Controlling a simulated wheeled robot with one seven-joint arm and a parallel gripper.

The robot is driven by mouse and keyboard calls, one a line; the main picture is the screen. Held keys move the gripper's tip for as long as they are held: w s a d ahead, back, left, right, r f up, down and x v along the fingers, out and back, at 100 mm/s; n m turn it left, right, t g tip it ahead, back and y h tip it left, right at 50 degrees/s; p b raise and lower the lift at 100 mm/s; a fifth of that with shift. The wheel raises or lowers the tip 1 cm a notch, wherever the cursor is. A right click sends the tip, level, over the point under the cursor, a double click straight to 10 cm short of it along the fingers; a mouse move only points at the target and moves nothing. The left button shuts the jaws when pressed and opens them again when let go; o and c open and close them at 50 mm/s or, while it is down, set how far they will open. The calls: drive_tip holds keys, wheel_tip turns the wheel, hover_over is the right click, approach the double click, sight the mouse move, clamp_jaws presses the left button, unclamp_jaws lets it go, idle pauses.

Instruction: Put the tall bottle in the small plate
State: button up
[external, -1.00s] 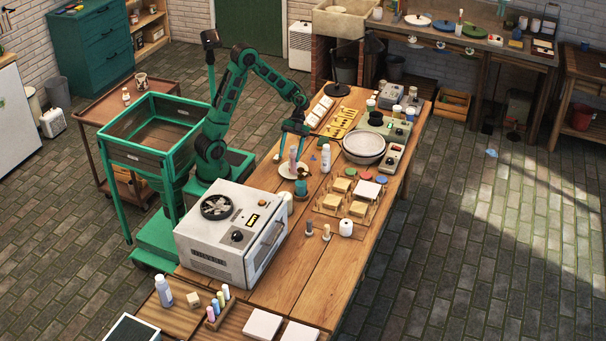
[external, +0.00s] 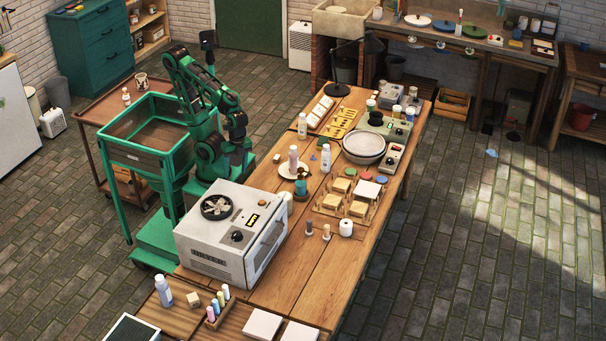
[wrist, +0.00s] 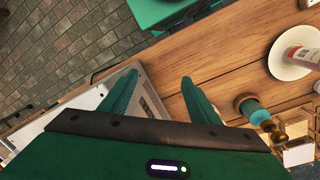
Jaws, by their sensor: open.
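The small plate (external: 284,172) is pale and round and lies on the long wooden table. A tall pinkish-white bottle (external: 293,155) stands upright on it. In the wrist view the plate (wrist: 277,62) is at the right edge, with the bottle (wrist: 303,57) over it, partly cut off by the frame. Two other white bottles stand on the table: one (external: 302,125) near the back edge and one (external: 326,158) right of the plate. My gripper (wrist: 158,88) is open and empty, apart from the bottles. Its fingers are hard to make out in the external view.
A large white oven-like machine (external: 232,232) fills the near left of the table. A large bowl (external: 363,145) and small wooden blocks stand to the right.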

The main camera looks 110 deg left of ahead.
drive_tip(key=s, duration=0.2)
drive_tip(key=s+t+y, duration=0.1)
drive_tip(key=s, duration=0.1)
drive_tip(key=shift+r+n, duration=0.1)
drive_tip(key=shift+n, duration=0.3)
